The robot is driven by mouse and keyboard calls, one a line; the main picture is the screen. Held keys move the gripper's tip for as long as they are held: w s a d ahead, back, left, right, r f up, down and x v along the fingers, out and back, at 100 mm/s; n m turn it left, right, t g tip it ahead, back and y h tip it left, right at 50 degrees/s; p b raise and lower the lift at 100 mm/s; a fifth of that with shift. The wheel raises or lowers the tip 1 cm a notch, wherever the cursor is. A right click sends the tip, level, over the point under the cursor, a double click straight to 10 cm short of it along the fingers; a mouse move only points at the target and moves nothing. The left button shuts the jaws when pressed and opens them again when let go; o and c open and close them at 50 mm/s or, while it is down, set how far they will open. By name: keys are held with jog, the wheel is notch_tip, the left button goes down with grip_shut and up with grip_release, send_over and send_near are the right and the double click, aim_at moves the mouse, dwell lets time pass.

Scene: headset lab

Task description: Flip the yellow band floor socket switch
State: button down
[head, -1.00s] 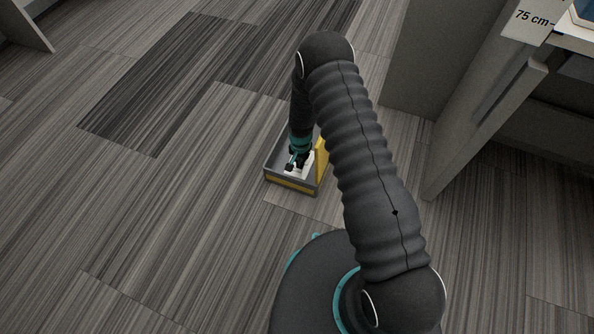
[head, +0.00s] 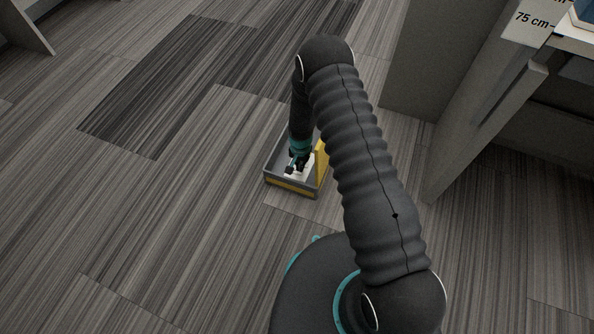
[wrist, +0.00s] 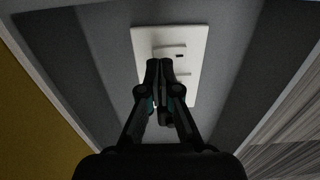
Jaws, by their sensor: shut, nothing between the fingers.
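The floor socket is a grey open box (head: 270,172) with a yellow band (head: 291,186) along its front and a yellow panel (head: 321,160) on its right side. Inside it lies a white plate, seen in the wrist view (wrist: 193,42), with a rocker and a small dark mark near its upper middle. My gripper (wrist: 160,64) is shut and empty, its fingertips over the plate just below the rocker. I cannot tell whether the tips touch it. The fingers hide the lower middle of the plate. In the head view my gripper (head: 292,169) is down inside the box.
A grey desk panel (head: 470,110) stands to the right of the box. Striped carpet (head: 180,190) lies clear to the left. A small 75 cm sign (head: 533,20) hangs at the upper right.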

jog(key=shift+f+b, duration=1)
jog(key=shift+f, duration=0.15)
dwell(1.1)
jog(key=shift+r+p, duration=1.55)
jog(key=shift+r, duration=1.95)
jog(key=shift+r, duration=0.1)
jog(key=s+d+r+n+t, duration=0.1)
jog(key=d+r, duration=0.2)
jog(key=r, duration=0.9)
jog(key=d+r+t, duration=0.1)
jog(key=d+r, duration=0.1)
jog(key=r, duration=1)
jog(key=s+d+r+n+t, duration=0.1)
jog(key=d+r, duration=0.2)
jog(key=r, duration=0.9)
jog(key=s+d+r+t, duration=0.1)
jog(key=s+d+r, duration=0.4)
jog(key=s+r, duration=0.7)
jog(key=s+d+r+n, duration=0.1)
jog(key=s+r, duration=0.2)
jog(key=s, duration=0.4)
jog(key=s+d+r+n+t+p, duration=0.1)
jog(key=s+d+r, duration=0.1)
jog(key=s, duration=0.5)
jog(key=shift+d+r+t, duration=0.3)
jog(key=shift+r, duration=0.4)
